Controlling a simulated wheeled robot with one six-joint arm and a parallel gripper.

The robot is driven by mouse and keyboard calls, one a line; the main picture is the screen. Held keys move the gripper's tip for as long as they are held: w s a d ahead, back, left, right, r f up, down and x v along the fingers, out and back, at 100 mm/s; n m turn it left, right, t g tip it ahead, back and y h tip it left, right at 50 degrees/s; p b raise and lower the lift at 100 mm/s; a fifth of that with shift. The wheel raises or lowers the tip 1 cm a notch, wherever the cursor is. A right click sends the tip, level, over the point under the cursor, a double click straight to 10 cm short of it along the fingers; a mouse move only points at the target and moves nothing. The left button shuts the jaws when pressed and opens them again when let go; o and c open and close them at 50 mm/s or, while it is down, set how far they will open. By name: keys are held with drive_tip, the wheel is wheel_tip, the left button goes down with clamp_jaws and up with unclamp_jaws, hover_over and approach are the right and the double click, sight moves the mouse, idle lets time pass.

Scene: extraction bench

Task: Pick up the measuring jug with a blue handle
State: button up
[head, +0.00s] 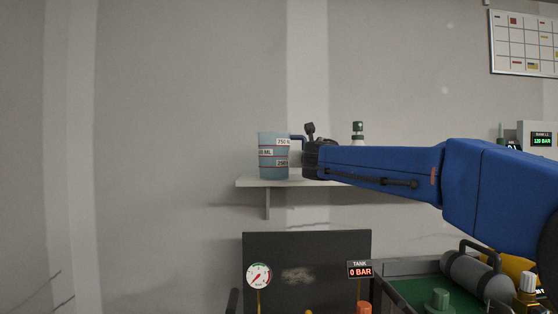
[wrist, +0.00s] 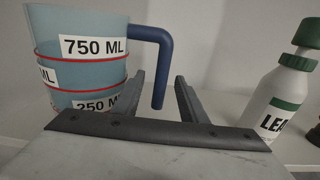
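The measuring jug (head: 273,158) is translucent blue with red bands and white volume labels. It stands upright on the wall shelf (head: 252,183), at the shelf's left part. In the wrist view the jug (wrist: 80,30) fills the upper left, and its blue hooked handle (wrist: 165,50) points right and down. My gripper (wrist: 160,80) is open, with the handle's hanging part between its two dark fingers in this view and a gap on each side. I cannot tell how deep the handle sits between them. In the head view my gripper (head: 305,140) is just right of the jug.
A white bottle with a green cap (wrist: 285,95) stands on the shelf to the right of my gripper; its top (head: 357,132) shows behind my arm. Below are a dark panel (head: 320,250), a gauge (head: 258,275) and a green-floored bench with a grey cylinder (head: 475,275).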

drive_tip(key=w, duration=0.4)
drive_tip(key=shift+f, duration=0.1)
clamp_jaws()
idle(0.6)
idle(0.7)
